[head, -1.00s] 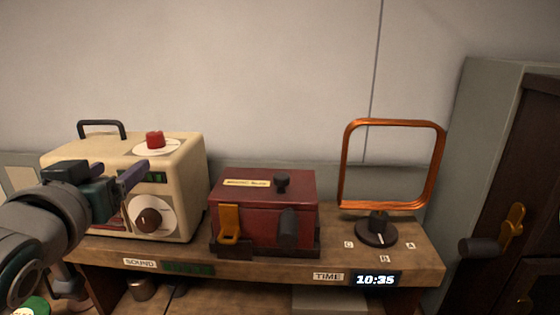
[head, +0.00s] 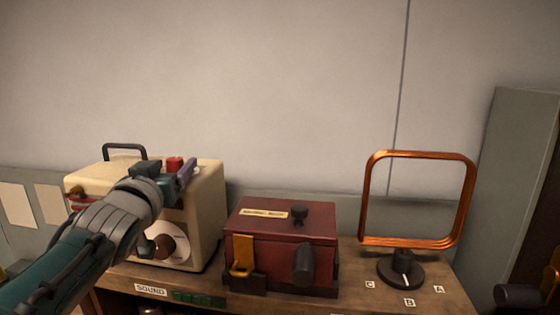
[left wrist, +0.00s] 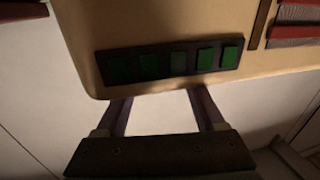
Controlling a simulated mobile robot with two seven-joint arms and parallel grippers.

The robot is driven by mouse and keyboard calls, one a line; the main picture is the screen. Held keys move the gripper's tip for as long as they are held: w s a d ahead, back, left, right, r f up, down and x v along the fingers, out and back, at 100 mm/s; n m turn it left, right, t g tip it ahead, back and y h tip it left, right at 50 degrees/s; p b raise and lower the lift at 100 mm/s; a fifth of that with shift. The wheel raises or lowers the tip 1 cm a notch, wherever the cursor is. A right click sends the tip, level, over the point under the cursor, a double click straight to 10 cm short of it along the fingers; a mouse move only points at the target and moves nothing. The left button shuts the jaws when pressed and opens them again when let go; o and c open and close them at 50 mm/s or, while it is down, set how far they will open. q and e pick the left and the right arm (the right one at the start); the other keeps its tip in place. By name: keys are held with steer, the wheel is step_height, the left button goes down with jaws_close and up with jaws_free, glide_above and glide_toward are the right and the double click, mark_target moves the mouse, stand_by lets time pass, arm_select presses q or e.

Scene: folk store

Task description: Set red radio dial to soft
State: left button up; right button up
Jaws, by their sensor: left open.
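A cream radio (head: 207,205) with a black carry handle stands on the left of the wooden shelf. A red dial (head: 174,163) sits on its top. My left gripper (head: 187,172) is in front of the radio near its upper front edge, with the red dial just behind it. The gripper is open and empty. In the left wrist view its two fingers (left wrist: 160,98) are spread beside the radio's cream face (left wrist: 170,20), which has a row of green lamps or buttons (left wrist: 175,60). I cannot read the dial's markings. My right gripper is not in view.
A brown front knob (head: 163,246) is partly behind my left arm. A dark red box (head: 265,226) with a yellow latch stands right of the radio. Further right is a copper loop (head: 368,200) above a black dial (head: 401,270). The wall above is clear.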

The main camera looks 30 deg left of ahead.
arm_select(q)
steer(key=shift+w, duration=0.1)
steer(key=shift+c, duration=0.4)
jaws_close()
